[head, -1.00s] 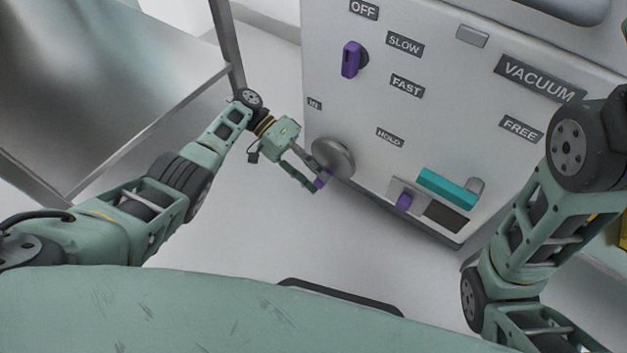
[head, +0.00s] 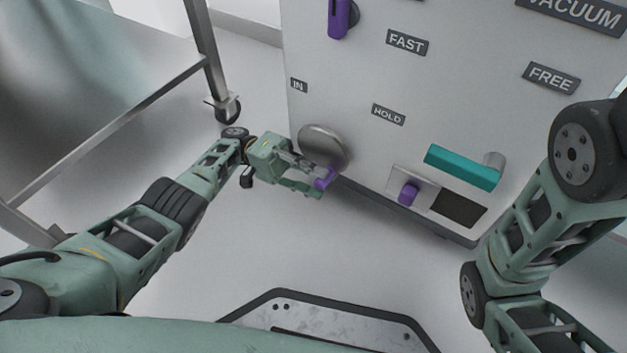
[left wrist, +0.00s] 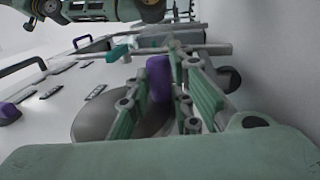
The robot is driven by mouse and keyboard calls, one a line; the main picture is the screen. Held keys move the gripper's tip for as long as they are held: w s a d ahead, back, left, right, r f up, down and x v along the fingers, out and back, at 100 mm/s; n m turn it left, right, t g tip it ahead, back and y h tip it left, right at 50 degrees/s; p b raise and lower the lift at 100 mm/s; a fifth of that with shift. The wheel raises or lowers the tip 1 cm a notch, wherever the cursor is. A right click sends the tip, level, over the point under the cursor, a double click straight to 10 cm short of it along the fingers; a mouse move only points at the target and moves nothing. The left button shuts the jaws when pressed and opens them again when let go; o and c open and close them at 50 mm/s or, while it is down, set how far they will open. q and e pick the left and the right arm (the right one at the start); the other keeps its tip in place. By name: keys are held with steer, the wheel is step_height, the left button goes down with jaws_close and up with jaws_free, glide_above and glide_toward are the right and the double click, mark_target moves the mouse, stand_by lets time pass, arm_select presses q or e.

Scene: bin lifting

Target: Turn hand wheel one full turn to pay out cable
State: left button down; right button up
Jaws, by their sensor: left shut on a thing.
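The hand wheel (head: 322,143) is a grey metal disc low on the left of the white panel front. A purple crank handle (head: 327,177) stands out near its lower edge. My left gripper (head: 319,182) is shut on this handle. In the left wrist view the purple handle (left wrist: 158,77) is upright between the two green finger pads of the gripper (left wrist: 160,92), with the wheel (left wrist: 92,118) behind it. My right arm is at the right of the head view, but its gripper is out of view. No cable can be made out.
The panel carries IN, HOLD, FAST and FREE labels. A purple selector (head: 340,18) is at the top, and a teal lever (head: 462,167) and a small purple knob (head: 408,193) are right of the wheel. A metal cart (head: 110,115) stands at left. Floor shows below the panel.

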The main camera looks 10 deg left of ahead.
arm_select(q)
steer(key=shift+d, duration=0.2)
steer(key=shift+r, duration=0.1)
stand_by(0.4)
steer(key=c, duration=1.6)
jaws_free()
